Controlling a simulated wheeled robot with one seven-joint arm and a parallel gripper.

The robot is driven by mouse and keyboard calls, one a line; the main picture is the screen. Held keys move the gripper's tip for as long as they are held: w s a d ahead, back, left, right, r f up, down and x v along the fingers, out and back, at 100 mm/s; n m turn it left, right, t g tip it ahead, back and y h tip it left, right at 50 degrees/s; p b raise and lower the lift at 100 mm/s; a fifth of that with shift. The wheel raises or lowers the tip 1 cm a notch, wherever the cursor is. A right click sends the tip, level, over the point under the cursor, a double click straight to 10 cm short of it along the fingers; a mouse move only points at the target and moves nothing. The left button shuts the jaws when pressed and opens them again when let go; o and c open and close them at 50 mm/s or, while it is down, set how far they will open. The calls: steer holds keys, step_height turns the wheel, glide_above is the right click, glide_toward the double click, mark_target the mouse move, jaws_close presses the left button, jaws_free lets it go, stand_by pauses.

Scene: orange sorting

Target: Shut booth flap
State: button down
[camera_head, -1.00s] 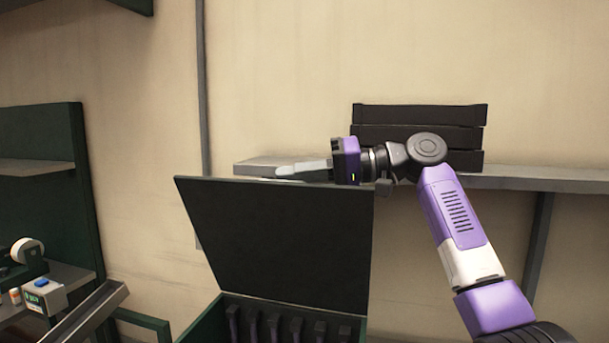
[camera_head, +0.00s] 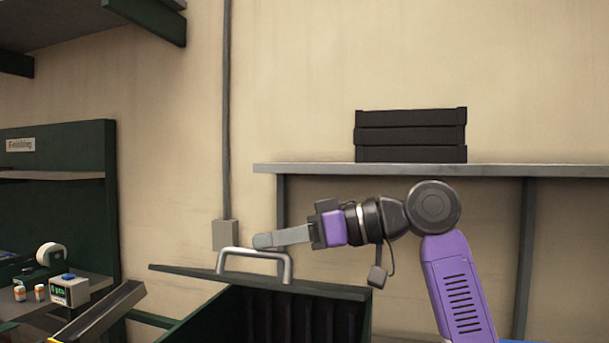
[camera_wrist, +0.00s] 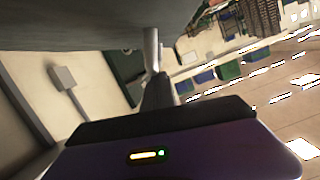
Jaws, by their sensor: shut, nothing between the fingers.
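The booth flap (camera_head: 205,274) is a dark green panel with a grey bar handle (camera_head: 255,253) on its upper face. In the head view it is seen nearly edge-on, tilted only a little, above the dark booth (camera_head: 215,318). My gripper (camera_head: 264,240) is shut and empty, and its fingertips are at the handle, pointing left. The head view does not settle whether they touch it. In the wrist view the flap's broad surface (camera_wrist: 90,25) fills the top, and a handle post (camera_wrist: 151,48) stands right by the fingers (camera_wrist: 157,90).
A grey wall shelf (camera_head: 430,170) holds stacked black trays (camera_head: 410,135) behind my arm. A green workbench (camera_head: 105,180) with a tape roll (camera_head: 48,254) and a small boxed device (camera_head: 70,290) stands at left. A grey wall box (camera_head: 225,234) is behind the handle.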

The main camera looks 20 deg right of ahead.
steer(key=s+a+f+n+b, duration=0.1)
steer(key=s+f+n+b, duration=0.1)
steer(key=f+b, duration=0.2)
steer(key=s+a+f+n+t+h+b, duration=0.1)
steer(key=f+b, duration=0.3)
steer(key=f, duration=0.4)
steer(key=shift+s+a+f+n, duration=0.25)
steer(key=shift+s+a+n, duration=0.15)
steer(key=shift+s+a, duration=0.2)
